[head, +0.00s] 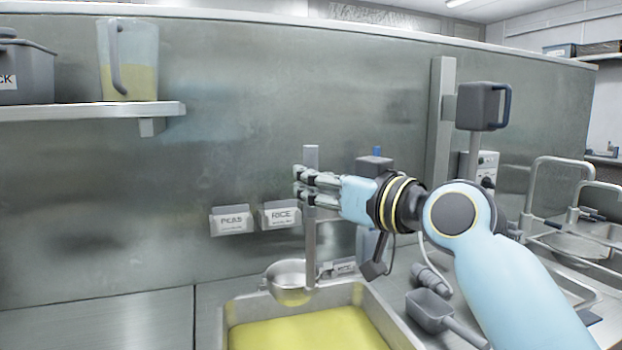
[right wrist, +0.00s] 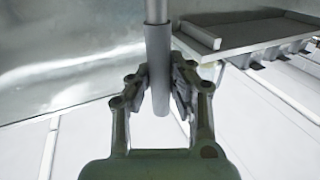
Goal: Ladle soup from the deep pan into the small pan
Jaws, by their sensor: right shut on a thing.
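The deep pan (head: 376,303) is a rectangular metal pan at the bottom of the head view, with yellow soup (head: 305,331) in it. My right gripper (head: 303,184) is shut on the upright grey handle of the ladle (head: 311,235). The handle also shows between its fingers (right wrist: 160,88) in the right wrist view (right wrist: 158,60). The ladle's round metal bowl (head: 289,284) hangs low, over or just behind the deep pan's far edge; I cannot tell which. I cannot make out the small pan. My left gripper is out of view.
A metal wall stands behind, with PEAS (head: 232,221) and RICE (head: 280,215) card holders. A shelf (head: 90,110) at upper left carries a jug (head: 130,60) of yellow liquid. A grey scoop (head: 430,309) lies right of the deep pan. Left counter (head: 110,320) is clear.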

